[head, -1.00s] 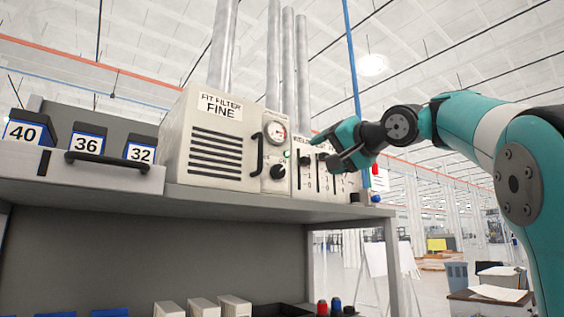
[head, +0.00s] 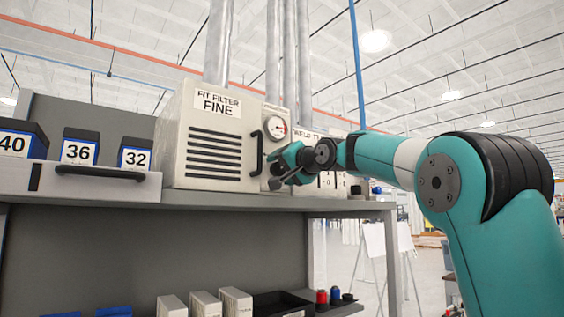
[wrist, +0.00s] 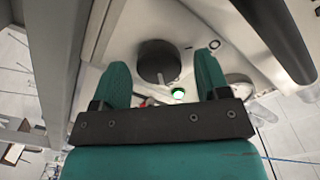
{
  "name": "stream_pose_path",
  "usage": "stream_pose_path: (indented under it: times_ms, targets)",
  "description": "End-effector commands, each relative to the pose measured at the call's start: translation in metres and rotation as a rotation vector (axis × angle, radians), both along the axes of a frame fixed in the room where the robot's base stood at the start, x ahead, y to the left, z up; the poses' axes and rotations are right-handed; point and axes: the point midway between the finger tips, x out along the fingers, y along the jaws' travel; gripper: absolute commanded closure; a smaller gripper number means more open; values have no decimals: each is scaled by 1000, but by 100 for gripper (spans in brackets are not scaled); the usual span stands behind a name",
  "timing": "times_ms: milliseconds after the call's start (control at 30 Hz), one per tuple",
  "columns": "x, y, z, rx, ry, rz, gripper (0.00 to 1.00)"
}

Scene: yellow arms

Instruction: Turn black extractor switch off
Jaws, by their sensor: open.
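The black extractor switch (wrist: 158,60) is a round knob on a pale panel in the wrist view, with a small light mark on its lower rim. A lit green lamp (wrist: 178,93) sits just below it. My gripper (wrist: 161,64) is open, its two teal fingers on either side of the knob. I cannot tell whether they touch it. In the head view my gripper (head: 284,170) is at the panel below the gauge (head: 277,127) and largely hides the knob.
The cream filter box (head: 215,140) with a black handle (head: 256,153) stands close left of my gripper. A drawer (head: 100,183) and number bins are farther left on the shelf. Another panel, labelled "WELD", is behind my arm.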

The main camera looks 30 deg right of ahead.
Motion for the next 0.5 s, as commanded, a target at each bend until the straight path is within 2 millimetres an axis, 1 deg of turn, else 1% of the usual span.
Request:
stream_pose_path:
  times_ms: [100, 300, 333, 367, 400, 467, 500]
  targets:
    - [4, 1, 0, -1, 0, 1, 31]
    - [4, 1, -1, 0, 0, 1, 31]
    - [4, 1, -1, 0, -1, 1, 36]
    - [3, 0, 0, 0, -1, 1, 43]
    - [3, 0, 0, 0, 0, 1, 52]
    - [3, 0, 0, 0, -1, 1, 66]
    - [3, 0, 0, 0, -1, 1, 75]
